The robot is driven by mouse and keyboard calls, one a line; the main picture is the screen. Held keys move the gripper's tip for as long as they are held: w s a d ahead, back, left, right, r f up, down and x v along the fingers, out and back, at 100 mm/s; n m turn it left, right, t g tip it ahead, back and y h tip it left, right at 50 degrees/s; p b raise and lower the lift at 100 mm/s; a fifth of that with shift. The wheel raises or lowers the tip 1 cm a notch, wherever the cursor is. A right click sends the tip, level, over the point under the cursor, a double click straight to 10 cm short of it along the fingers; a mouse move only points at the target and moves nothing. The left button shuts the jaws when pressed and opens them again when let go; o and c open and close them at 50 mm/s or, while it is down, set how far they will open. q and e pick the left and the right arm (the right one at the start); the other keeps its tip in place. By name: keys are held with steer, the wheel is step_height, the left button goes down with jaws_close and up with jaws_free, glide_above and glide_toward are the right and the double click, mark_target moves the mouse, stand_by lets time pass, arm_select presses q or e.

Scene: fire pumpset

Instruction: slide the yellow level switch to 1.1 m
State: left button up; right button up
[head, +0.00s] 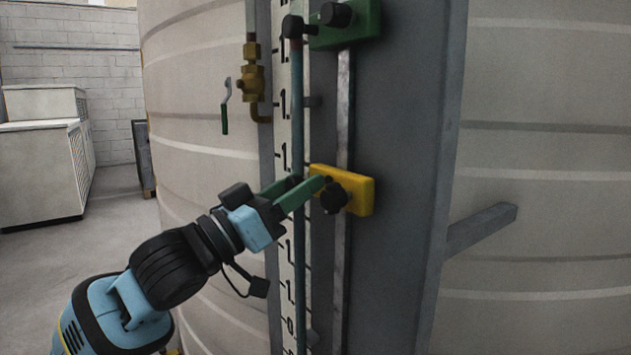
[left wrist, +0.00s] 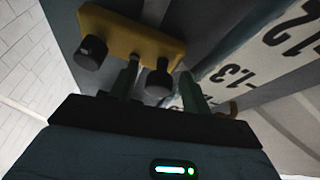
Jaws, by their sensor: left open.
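The yellow level switch (head: 361,194) sits on a vertical metal rail beside the white level scale (head: 282,130). Its black knob (head: 333,197) faces me. My left gripper (head: 309,182) is open, its green fingers reaching from the left to the switch's left end. In the left wrist view the yellow block (left wrist: 135,35) has two dark knobs. One knob (left wrist: 158,82) shows between the fingers of my open gripper (left wrist: 160,85); whether they touch it I cannot tell. The scale (left wrist: 265,65) there reads 1.2 and 1.3. My right gripper is not in view.
A green switch block (head: 352,24) with black knobs sits higher on the same rail. A thin vertical tube (head: 298,110) runs in front of the scale. A brass valve (head: 251,82) with a green-handled lever is to the left. The large tank (head: 200,90) stands behind.

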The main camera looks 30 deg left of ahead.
arm_select(q)
steer(key=shift+w+r, duration=0.1)
steer(key=shift+w, duration=0.15)
steer(key=shift+s, duration=0.15)
steer(key=c, duration=0.5)
jaws_close()
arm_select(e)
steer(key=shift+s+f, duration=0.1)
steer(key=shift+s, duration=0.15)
